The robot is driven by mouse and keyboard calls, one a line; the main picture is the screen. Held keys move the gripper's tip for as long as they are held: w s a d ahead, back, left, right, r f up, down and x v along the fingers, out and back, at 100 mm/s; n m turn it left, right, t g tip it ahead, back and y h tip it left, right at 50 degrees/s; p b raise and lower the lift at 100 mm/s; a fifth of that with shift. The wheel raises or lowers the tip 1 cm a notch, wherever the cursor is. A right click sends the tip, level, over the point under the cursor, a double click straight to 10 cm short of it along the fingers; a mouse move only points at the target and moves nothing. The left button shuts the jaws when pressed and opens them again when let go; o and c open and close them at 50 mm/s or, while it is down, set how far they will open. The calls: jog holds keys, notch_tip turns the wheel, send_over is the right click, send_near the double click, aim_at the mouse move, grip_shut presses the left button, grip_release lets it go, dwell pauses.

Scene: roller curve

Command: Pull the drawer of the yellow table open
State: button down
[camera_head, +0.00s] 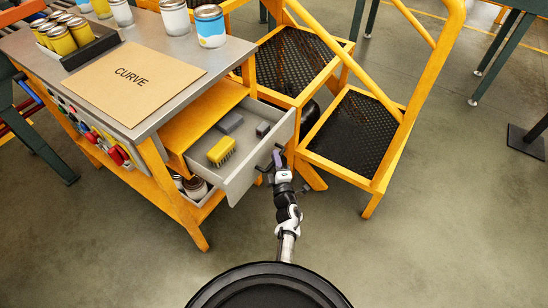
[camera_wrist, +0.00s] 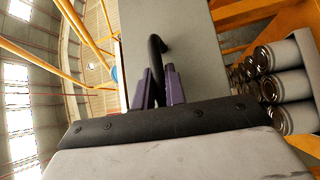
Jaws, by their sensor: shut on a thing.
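The yellow table (camera_head: 158,150) has a grey metal top and stands at the left in the head view. Its drawer (camera_head: 240,184) is pulled well out, and its inside shows. A yellow brush (camera_head: 221,151) and grey blocks (camera_head: 230,123) lie in it. My gripper (camera_head: 278,161) is at the middle of the drawer's front. In the wrist view, the purple fingers (camera_wrist: 158,88) are shut on the dark curved handle (camera_wrist: 157,50), which stands out from the grey drawer front (camera_wrist: 195,50).
A yellow step ladder (camera_head: 385,185) with black treads stands right beside the drawer. Cans (camera_wrist: 285,88) lie on the shelf below. The floor in front is clear.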

dwell(0.3)
jog(key=c, duration=1.5)
grip_release()
jog(key=shift+o, duration=0.2)
jog(key=s+d+f+p, duration=0.1)
jog(key=s+d, duration=0.1)
jog(key=s, duration=1)
jog(key=shift+f, duration=0.25)
jog(key=shift+w, duration=0.1)
